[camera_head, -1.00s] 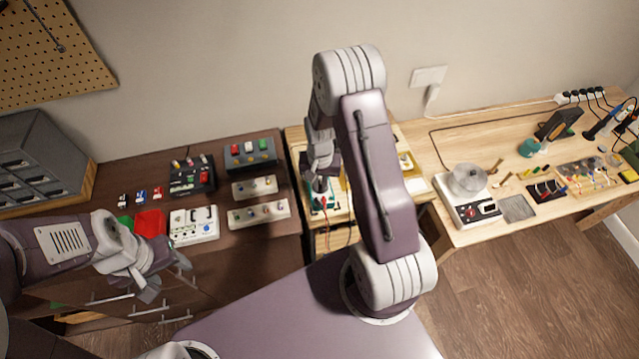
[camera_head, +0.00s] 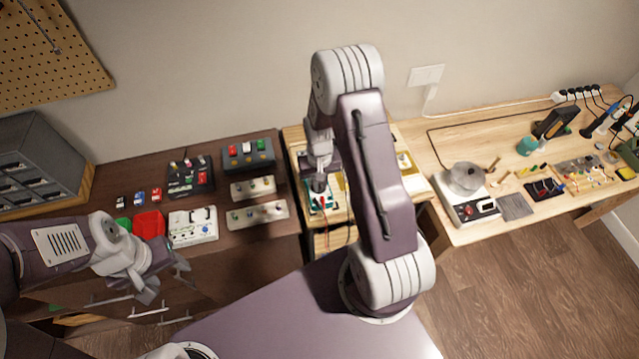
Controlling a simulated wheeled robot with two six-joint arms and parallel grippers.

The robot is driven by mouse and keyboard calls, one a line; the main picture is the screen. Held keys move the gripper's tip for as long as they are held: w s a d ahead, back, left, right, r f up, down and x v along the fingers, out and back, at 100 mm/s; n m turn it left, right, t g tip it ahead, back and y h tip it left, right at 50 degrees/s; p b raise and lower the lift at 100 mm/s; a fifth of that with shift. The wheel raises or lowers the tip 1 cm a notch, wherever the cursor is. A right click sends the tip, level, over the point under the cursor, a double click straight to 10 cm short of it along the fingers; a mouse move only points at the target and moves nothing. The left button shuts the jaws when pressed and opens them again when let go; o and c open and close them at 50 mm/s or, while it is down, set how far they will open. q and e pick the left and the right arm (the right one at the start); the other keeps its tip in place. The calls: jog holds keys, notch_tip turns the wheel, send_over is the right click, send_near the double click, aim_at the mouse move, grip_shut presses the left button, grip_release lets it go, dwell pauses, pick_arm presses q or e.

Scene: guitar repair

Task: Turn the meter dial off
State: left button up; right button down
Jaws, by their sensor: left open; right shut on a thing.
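The meter (camera_head: 318,203) is a small teal-edged device on the light wooden bench, with a red lead hanging from it; its dial is hidden under my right gripper. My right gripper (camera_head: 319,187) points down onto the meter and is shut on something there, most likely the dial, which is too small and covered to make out. My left gripper (camera_head: 166,283) is open and empty, low at the left in front of the dark cabinet's drawers, well away from the meter.
The dark cabinet top (camera_head: 225,190) holds pedal-like boxes, a red bin (camera_head: 149,224) and a white panel (camera_head: 193,227). On the right bench stand a scale with a round dish (camera_head: 466,178) and several small tools. My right arm hides part of the middle bench.

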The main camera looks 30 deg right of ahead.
aim_at(320, 188)
jog(key=c, duration=1.5)
grip_release()
jog(key=shift+r, duration=0.45)
notch_tip(320, 188, up, 8)
jog(key=shift+r+b, duration=0.1)
jog(key=shift+b, duration=0.5)
